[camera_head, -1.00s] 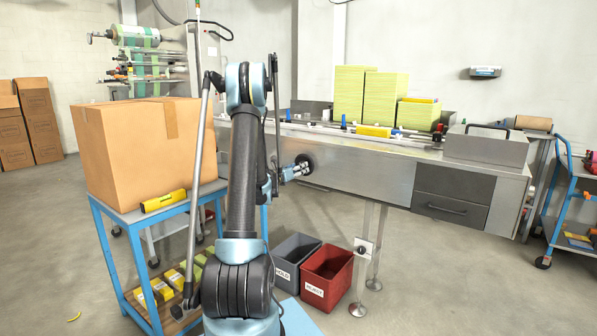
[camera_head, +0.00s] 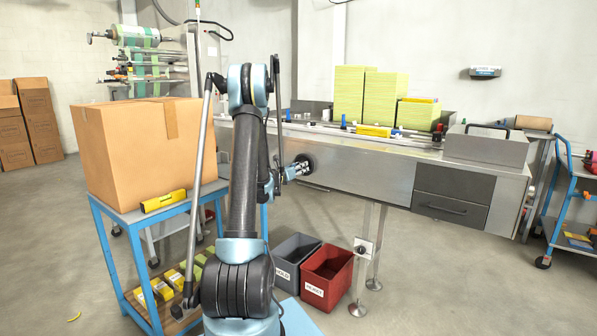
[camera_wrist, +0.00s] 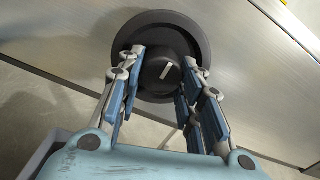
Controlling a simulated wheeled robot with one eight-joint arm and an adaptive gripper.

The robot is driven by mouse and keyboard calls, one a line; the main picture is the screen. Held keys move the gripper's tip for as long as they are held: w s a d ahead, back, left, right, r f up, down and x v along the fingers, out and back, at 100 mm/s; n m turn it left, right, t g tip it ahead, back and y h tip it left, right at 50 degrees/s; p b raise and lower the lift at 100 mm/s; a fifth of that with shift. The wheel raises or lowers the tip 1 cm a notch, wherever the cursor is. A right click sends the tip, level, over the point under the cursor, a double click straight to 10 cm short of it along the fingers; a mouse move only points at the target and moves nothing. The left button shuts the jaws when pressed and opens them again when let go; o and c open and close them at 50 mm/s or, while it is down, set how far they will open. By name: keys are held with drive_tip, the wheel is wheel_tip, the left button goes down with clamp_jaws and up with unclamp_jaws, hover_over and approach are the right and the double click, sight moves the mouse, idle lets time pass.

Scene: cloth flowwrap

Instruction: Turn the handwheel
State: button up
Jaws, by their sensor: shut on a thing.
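The handwheel (camera_wrist: 198,32) is a round black disc with a raised hub (camera_wrist: 160,72) that bears a short pale mark. It sits on the steel side panel of the machine, and part of it also shows in the head view (camera_head: 309,161). My gripper (camera_wrist: 164,66) is shut on the handwheel's hub, with one finger on each side of it. In the head view my gripper (camera_head: 297,169) reaches the wheel from the left, and my arm hides part of the area before it. The lower rim of the wheel is partly behind the fingers.
The steel machine (camera_head: 380,170) fills the middle. Below it stand a grey bin (camera_head: 297,262) and a red bin (camera_head: 327,278), near the machine's legs. A blue cart (camera_head: 100,240) with a large carton (camera_head: 135,150) stands left of my arm.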

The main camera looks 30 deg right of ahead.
drive_tip(key=shift+m, duration=0.4)
drive_tip(key=n, duration=3.3)
drive_tip(key=shift+w+r, duration=0.1)
drive_tip(key=shift+r, duration=0.3)
idle(0.4)
